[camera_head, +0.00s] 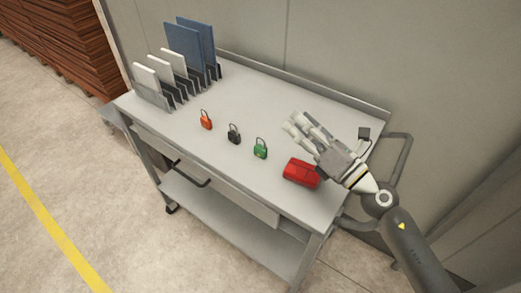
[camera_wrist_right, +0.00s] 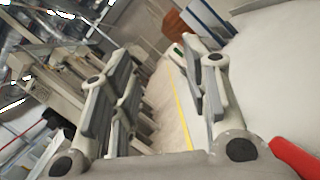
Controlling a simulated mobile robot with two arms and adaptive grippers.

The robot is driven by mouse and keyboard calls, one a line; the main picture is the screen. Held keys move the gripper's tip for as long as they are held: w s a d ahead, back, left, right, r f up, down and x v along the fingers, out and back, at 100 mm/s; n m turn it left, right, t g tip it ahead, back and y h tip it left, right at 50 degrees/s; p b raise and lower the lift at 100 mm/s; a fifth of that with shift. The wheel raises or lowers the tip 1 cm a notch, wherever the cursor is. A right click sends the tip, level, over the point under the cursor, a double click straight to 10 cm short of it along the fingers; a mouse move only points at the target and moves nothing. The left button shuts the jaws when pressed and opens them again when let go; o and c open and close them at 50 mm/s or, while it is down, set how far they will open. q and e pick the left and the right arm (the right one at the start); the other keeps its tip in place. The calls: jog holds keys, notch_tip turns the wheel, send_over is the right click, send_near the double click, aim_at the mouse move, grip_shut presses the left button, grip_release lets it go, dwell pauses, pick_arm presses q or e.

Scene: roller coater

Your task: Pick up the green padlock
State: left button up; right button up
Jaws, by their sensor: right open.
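The green padlock (camera_head: 260,150) stands on the grey cart top (camera_head: 262,98), near its front edge. It is the rightmost of a row of padlocks, with a black padlock (camera_head: 234,132) and an orange-red padlock (camera_head: 206,121) to its left. My right gripper (camera_head: 292,122) is above the cart top, to the right of the green padlock and apart from it. Its fingers are spread and empty. In the right wrist view, the open fingers (camera_wrist_right: 165,95) frame the view, and a small green patch shows near the top middle. My left gripper is not in view.
A rack with white and blue panels (camera_head: 188,42) stands at the back left. A raised rim runs along the cart's back edge. The middle of the top is clear.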

notch_tip(320, 180, down, 5)
jog(key=a+n+g, duration=0.2)
jog(key=n+g, duration=0.3)
jog(key=n, duration=0.2)
jog(key=n+g+h, duration=0.2)
jog(key=n, duration=0.1)
send_near(265, 148)
jog(key=shift+s+d+r, duration=0.2)
jog(key=shift+d+r, duration=0.2)
jog(key=shift+r, duration=0.25)
jog(key=shift+w+f+g, duration=0.15)
jog(key=shift+f+g, duration=0.15)
jog(key=p+x, duration=0.1)
jog(key=x, duration=0.4)
jog(key=shift+f, duration=0.1)
jog(key=shift+w+a+p, duration=0.25)
jog(key=shift+a+p, duration=0.05)
jog(key=shift+a, duration=0.15)
jog(key=p+x, duration=0.1)
jog(key=x, duration=0.2)
jog(key=shift+w, duration=0.1)
jog(key=shift+w+a+f, duration=0.3)
jog(key=shift+a+f, duration=0.1)
jog(key=shift+a, duration=0.05)
